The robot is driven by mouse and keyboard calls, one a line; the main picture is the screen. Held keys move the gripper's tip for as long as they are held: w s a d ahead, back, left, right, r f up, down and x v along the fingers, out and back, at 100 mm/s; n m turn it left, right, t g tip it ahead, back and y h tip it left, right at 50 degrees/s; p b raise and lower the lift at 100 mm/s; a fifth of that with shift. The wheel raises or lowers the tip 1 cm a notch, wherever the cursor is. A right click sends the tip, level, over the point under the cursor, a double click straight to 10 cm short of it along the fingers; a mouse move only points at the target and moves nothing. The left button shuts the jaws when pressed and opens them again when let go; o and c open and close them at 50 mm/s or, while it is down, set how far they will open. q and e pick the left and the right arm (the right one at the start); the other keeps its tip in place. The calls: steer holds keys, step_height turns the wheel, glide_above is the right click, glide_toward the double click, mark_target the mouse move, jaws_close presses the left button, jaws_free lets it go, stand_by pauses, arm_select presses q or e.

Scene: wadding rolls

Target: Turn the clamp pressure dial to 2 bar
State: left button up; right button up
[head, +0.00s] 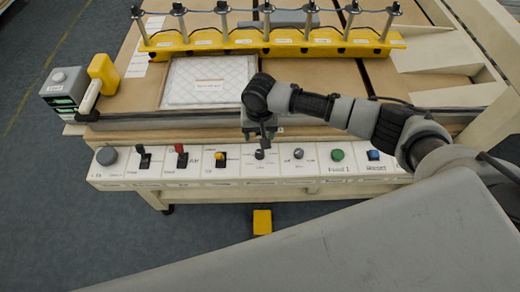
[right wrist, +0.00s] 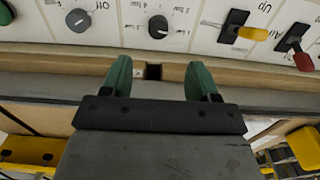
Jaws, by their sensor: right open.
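The clamp pressure dial (right wrist: 158,27) is a dark round knob on the white control panel, with small markings around it that include a 4. In the head view the dial (head: 260,154) is partly behind my right gripper. Its exact setting is too small to tell. My right gripper (head: 262,134) is above the panel's back edge, just behind the dial. In the right wrist view its green fingers (right wrist: 158,64) are apart and empty, with the dial beyond the tips and not touched. My left gripper is out of view.
A second grey knob (right wrist: 78,20) sits beside the dial. On its other side are a yellow-tipped lever (head: 220,158) and a red-tipped lever (head: 181,156). A green button (head: 337,155) and a blue button (head: 373,155) are to the right. A quilted white pad (head: 208,80) lies behind.

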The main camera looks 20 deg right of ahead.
mark_target(260, 153)
step_height(260, 153, down, 10)
steer(key=shift+d+f, duration=0.1)
steer(key=shift+f, duration=0.15)
stand_by(0.4)
steer(key=c, duration=0.9)
steer(key=shift+p, duration=0.3)
steer(key=n, duration=0.4)
steer(key=shift+n, duration=0.3)
steer(key=n, duration=0.4)
steer(key=shift+n, duration=0.4)
